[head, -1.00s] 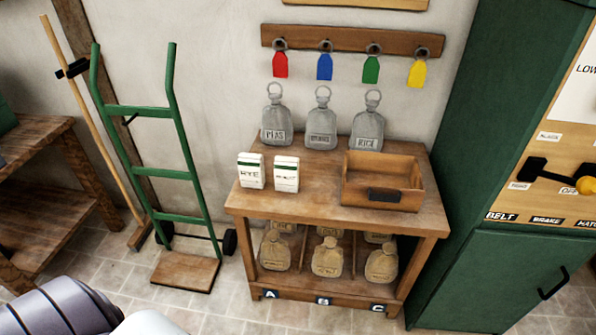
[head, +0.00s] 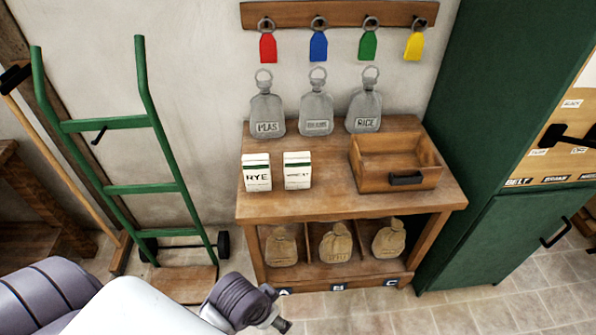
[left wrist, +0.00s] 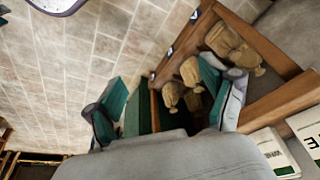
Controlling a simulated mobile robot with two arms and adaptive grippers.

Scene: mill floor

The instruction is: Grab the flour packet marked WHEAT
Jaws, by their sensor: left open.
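The WHEAT packet (head: 297,170) is a small white flour packet with a green top band and small, blurred lettering. It stands upright on the wooden table (head: 330,205), just right of the RYE packet (head: 257,172). In the left wrist view the WHEAT packet (left wrist: 273,153) is at the lower right edge, partly cut off, beside the RYE packet (left wrist: 308,133). My left gripper (left wrist: 165,108) shows there with its teal fingers spread and nothing held, apart from the packet. In the head view my left arm is at the lower left, in front of the table. My right gripper is not in view.
A wooden box (head: 396,165) stands right of the packets. Several grey sacks, including the RICE sack (head: 364,106), stand behind. Tan sacks (head: 336,243) fill the lower shelf. A green hand truck (head: 125,125) stands left and a green cabinet (head: 480,110) right.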

